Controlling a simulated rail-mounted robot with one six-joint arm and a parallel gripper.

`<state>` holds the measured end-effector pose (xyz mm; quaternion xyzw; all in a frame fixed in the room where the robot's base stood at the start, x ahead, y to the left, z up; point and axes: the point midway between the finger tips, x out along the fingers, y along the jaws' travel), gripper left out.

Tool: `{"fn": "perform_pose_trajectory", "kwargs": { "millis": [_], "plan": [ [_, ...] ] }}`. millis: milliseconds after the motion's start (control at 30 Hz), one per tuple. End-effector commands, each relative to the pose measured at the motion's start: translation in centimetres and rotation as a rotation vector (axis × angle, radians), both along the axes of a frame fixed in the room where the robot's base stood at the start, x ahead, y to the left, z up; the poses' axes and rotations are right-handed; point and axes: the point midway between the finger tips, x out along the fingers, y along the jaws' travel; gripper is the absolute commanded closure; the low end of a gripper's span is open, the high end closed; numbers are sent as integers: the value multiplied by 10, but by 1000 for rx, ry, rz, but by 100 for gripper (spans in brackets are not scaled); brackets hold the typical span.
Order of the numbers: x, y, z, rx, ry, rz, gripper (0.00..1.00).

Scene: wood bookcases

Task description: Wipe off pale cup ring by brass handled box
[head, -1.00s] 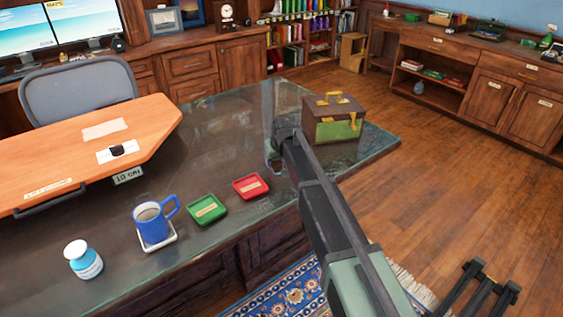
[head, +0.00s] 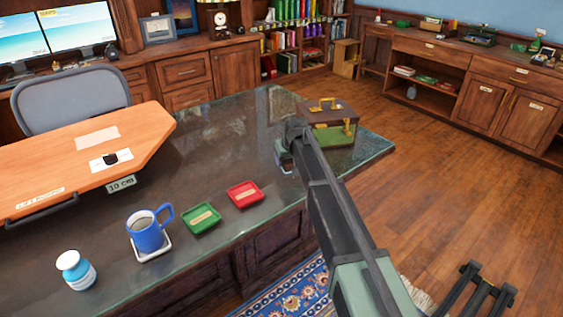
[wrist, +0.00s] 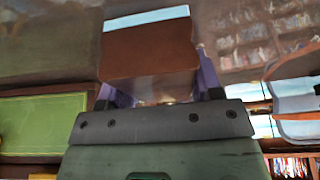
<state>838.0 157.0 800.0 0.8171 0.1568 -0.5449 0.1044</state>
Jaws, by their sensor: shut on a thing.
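The box with brass handle (head: 330,120), brown on top and green at the side, stands at the desk's far right corner. Its green side (wrist: 42,122) shows at left in the wrist view. My gripper (head: 286,158) is low over the glass desk top, just left of the box. In the wrist view its purple fingers are shut on a brown block (wrist: 150,52) with a pale blue-white edge. I cannot tell whether the block touches the glass. I cannot make out the pale cup ring; the arm and block may hide it.
On the dark glass desk (head: 215,150) stand a red tray (head: 244,195), a green tray (head: 202,218), a blue mug (head: 148,236) on a white coaster, and a white-and-blue bottle (head: 76,270). An orange board (head: 70,165) lies at left.

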Motion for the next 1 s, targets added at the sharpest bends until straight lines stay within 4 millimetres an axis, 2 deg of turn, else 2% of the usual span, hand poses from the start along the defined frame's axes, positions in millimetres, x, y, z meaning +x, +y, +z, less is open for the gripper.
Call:
{"fn": "perform_pose_trajectory", "kwargs": {
  "millis": [233, 567, 833, 1000],
  "plan": [
    [4, -4, 0, 0, 0, 1, 66],
    [23, -27, -3, -1, 0, 2, 66],
    [21, -26, -1, -1, 0, 2, 66],
    [10, -14, 0, -1, 0, 2, 66]
  ]
}}
